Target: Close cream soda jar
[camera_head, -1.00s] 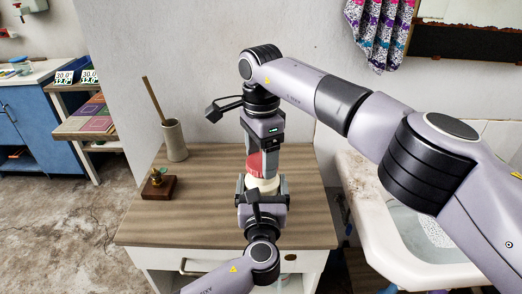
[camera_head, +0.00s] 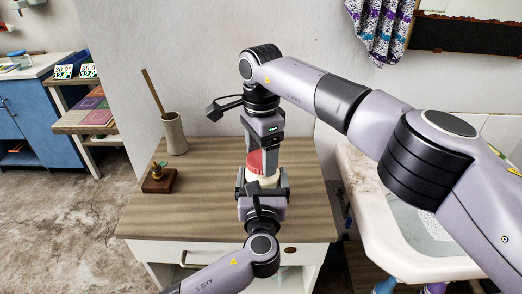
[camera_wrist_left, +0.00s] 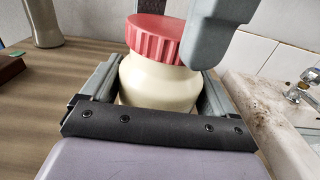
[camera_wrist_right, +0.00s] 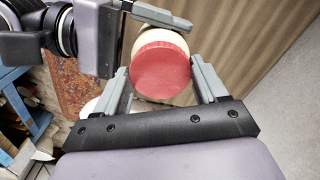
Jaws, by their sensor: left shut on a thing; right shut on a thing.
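The cream soda jar has a cream body (camera_wrist_left: 160,85) and a ribbed red lid (camera_wrist_left: 155,38). It stands upright on the wooden cabinet top, and in the head view its body (camera_head: 266,182) is mostly hidden by my left gripper. My left gripper (camera_head: 262,180) is shut around the jar body from the near side. My right gripper (camera_head: 263,163) comes down from above and is shut on the red lid (camera_head: 256,163). The right wrist view shows the lid (camera_wrist_right: 161,71) from above, between the right fingers. The lid sits on the jar; whether it is tight I cannot tell.
A vase with a stick (camera_head: 174,135) and a small brown block with a plant-like piece (camera_head: 159,180) stand on the left of the cabinet top (camera_head: 205,205). A stone washtrough (camera_head: 385,235) is close on the right. The left middle of the top is clear.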

